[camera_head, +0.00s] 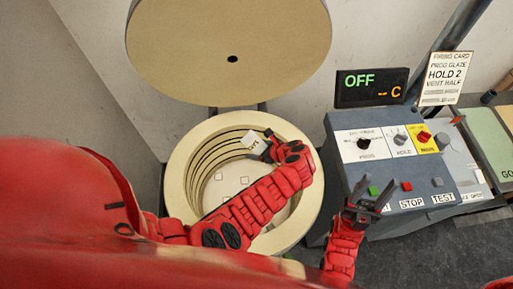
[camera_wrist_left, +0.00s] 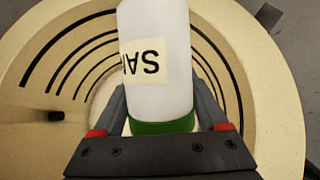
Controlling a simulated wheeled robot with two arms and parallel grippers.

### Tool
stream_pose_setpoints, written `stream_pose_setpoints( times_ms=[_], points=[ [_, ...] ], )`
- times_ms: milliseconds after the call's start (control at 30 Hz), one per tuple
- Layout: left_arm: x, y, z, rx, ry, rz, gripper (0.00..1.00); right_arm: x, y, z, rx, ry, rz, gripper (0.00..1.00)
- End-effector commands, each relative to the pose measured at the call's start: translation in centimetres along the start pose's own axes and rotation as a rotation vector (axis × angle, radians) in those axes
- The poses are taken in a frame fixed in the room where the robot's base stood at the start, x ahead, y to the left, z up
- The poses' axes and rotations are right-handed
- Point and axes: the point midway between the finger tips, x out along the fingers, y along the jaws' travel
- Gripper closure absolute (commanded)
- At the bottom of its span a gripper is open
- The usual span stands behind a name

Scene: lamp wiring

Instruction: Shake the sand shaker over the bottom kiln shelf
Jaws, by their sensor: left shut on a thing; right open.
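My left gripper (camera_head: 268,147) is inside the mouth of the round kiln (camera_head: 178,165), shut on the sand shaker (camera_head: 253,142). In the left wrist view the shaker (camera_wrist_left: 158,40) is a white cylinder with a green band and a label lettered upside down, held between the fingers (camera_wrist_left: 163,112). The pale bottom kiln shelf (camera_head: 222,188) lies deep in the kiln with small square marks on it. My left arm hides part of it. My right gripper (camera_head: 368,200) is open and empty in front of the control panel.
The kiln's round lid (camera_head: 230,45) stands raised behind it. The control panel (camera_head: 400,150) with knobs and buttons stands to the right, under a display (camera_head: 371,87) reading OFF. A firing card (camera_head: 445,78) is behind. Dark slots ring the kiln's inner wall.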

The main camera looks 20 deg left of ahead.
Motion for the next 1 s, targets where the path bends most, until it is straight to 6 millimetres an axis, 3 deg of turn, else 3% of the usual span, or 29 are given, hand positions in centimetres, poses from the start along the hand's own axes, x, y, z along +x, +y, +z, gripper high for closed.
stream_pose_setpoints(
  times_ms=[500,633,733,900,1000],
  points=[
    [4.9,0.0,-5.1,0.0,0.0,0.001,0.93,-5.2,-0.3,0.9,0.0,0.0,0.0,0.5],
    [5.6,0.2,-5.4,-0.002,-0.002,0.001,0.93,-5.7,-0.3,1.0,0.0,0.0,0.0,0.5],
    [6.9,2.0,-4.4,-0.002,-0.004,0.003,0.93,-5.8,-0.3,1.0,0.0,0.0,0.0,0.5],
    [5.2,-0.1,-5.7,0.0,0.003,0.001,0.93,-5.7,-0.3,1.0,0.0,0.0,0.0,0.5],
    [6.0,0.7,-5.2,-0.003,-0.003,0.001,0.93,-5.7,-0.3,1.0,0.0,0.0,0.0,0.5]
  ],
)
